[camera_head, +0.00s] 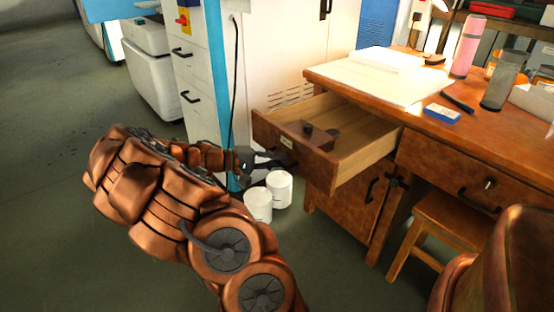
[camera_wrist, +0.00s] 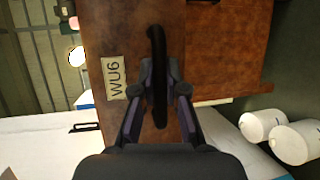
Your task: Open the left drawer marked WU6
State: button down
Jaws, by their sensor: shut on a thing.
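The left drawer (camera_head: 262,127) of the wooden desk is pulled well out, and its inside shows. A dark block and a small dark round thing lie in it. In the wrist view its brown front (camera_wrist: 112,22) carries the label WU6 (camera_wrist: 114,78). A black bar handle (camera_wrist: 158,60) stands on that front. My gripper (camera_wrist: 160,85) is shut on the handle, one finger on each side of it. In the head view my gripper (camera_head: 268,160) reaches the drawer front from the left, and the handle is mostly hidden there.
Two white tubs (camera_head: 279,188) stand on the floor under the drawer, close to my gripper. A cupboard door (camera_head: 345,195) is below the drawer. A wooden stool (camera_head: 450,222) stands at the right. A white cabinet with a blue edge (camera_head: 216,80) is behind my arm. Open floor lies left.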

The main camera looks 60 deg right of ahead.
jog(key=c, duration=1.2)
grip_release()
jog(key=v, duration=1.2)
jog(key=shift+r, duration=0.1)
jog(key=s+a+r+n+t+y+p, duration=0.1)
jog(key=s+a+r+t+y+p, duration=0.1)
jog(key=s+a+r+p, duration=0.4)
jog(key=s+a+r+t+y+p, duration=0.15)
jog(key=a+r+p, duration=0.35)
jog(key=r+p, duration=0.55)
jog(key=s+a+r+n+t+y+p, duration=0.3)
jog(key=a+r+p, duration=0.5)
jog(key=a, duration=0.5)
jog(key=s+a+r+n+t+y+p, duration=0.3)
jog(key=a+r+p, duration=0.6)
jog(key=a+p, duration=0.3)
jog(key=shift+s+a+r+n+y, duration=0.25)
jog(key=shift+s+a+n+y, duration=0.25)
jog(key=shift+s+n, duration=0.5)
